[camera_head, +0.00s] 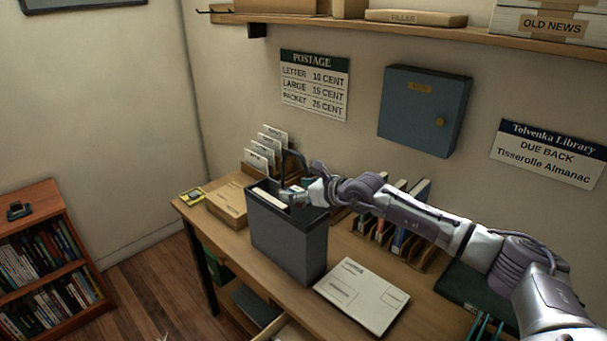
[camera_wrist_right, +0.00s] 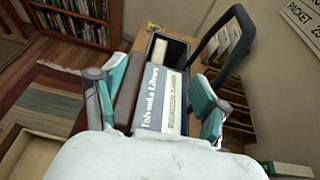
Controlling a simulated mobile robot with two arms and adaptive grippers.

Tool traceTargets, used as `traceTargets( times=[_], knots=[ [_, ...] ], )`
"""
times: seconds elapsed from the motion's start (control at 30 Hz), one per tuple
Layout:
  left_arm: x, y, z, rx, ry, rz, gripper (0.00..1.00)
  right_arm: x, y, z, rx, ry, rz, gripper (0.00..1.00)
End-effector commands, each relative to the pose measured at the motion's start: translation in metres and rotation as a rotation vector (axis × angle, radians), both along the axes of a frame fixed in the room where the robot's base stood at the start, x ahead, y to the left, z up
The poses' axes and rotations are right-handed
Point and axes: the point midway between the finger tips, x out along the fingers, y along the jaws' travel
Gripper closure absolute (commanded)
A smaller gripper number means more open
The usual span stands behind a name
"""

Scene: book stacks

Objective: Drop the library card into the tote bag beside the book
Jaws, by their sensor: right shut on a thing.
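The tote bag (camera_head: 290,245) is a dark grey, box-shaped bag with an upright black handle, standing on the wooden desk. A cream-edged book (camera_head: 269,198) shows inside its open top; it also shows in the right wrist view (camera_wrist_right: 158,50). My right gripper (camera_head: 293,195) is above the bag's opening, beside the handle. A dark brown strip lies beside the card. My left gripper is out of view.
A white envelope (camera_head: 362,295) lies flat in front. The bag's handle (camera_wrist_right: 228,40) rises close to my right fingers.

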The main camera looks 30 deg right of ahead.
Motion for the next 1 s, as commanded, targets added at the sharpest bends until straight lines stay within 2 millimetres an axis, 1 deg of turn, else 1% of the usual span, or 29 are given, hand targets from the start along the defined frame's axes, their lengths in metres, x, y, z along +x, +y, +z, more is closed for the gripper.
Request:
traceTargets(
  times=[0.03,0.1,0.23,0.57,0.77,1.0],
  knots=[
    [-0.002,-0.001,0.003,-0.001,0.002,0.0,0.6,0.003,-0.008,0.007,0.0,-0.001,-0.015,0.44],
    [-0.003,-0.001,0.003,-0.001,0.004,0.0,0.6,0.005,-0.015,0.01,0.0,0.0,-0.027,0.44],
    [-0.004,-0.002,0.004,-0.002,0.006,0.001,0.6,0.007,-0.021,0.014,0.0,0.0,-0.039,0.44],
    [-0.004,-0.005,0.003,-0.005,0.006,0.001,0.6,0.006,-0.021,0.014,0.0,0.001,-0.039,0.44],
    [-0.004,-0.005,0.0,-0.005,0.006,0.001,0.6,0.003,-0.021,0.012,-0.007,-0.001,-0.044,0.44],
    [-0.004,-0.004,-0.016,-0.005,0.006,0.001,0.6,0.004,-0.021,-0.003,-0.007,-0.002,-0.043,0.44]
  ],
)
